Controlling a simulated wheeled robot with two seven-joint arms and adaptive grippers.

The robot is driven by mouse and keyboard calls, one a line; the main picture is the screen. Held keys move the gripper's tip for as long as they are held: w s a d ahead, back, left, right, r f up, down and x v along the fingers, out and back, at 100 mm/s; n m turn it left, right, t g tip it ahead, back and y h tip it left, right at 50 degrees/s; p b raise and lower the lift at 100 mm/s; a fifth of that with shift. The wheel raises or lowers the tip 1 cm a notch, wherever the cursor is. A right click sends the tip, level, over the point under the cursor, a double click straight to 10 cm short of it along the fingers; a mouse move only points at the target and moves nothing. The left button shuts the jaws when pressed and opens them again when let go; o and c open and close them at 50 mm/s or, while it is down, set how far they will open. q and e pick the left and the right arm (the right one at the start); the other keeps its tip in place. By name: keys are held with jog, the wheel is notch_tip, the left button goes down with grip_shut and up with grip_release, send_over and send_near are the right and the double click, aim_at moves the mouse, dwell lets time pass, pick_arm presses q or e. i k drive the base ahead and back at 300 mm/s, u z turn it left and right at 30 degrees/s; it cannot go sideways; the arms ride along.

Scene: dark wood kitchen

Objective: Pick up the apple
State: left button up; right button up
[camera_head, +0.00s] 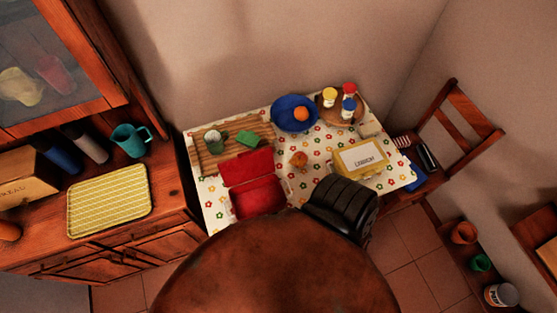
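A small red and yellow round fruit, which looks like the apple (299,160), sits on the flowered tablecloth (213,208) near the middle of the table. It stands clear of the open red box (257,197) to its left and the yellow box marked with a label (361,159) to its right. An orange round fruit (301,114) lies in the blue bowl (284,120) behind it.
A wooden board (204,162) with a cup and green sponge lies at the table's left. A round tray (328,116) holds jars at the back right. A black ribbed object (341,208) and a large brown rounded surface (275,270) block the near side. A chair (465,125) stands right.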

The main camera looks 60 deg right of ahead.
aim_at(299, 159)
jog(key=k, duration=0.8)
jog(key=z, duration=1.1)
jog(key=i, duration=0.5)
jog(key=u, duration=0.05)
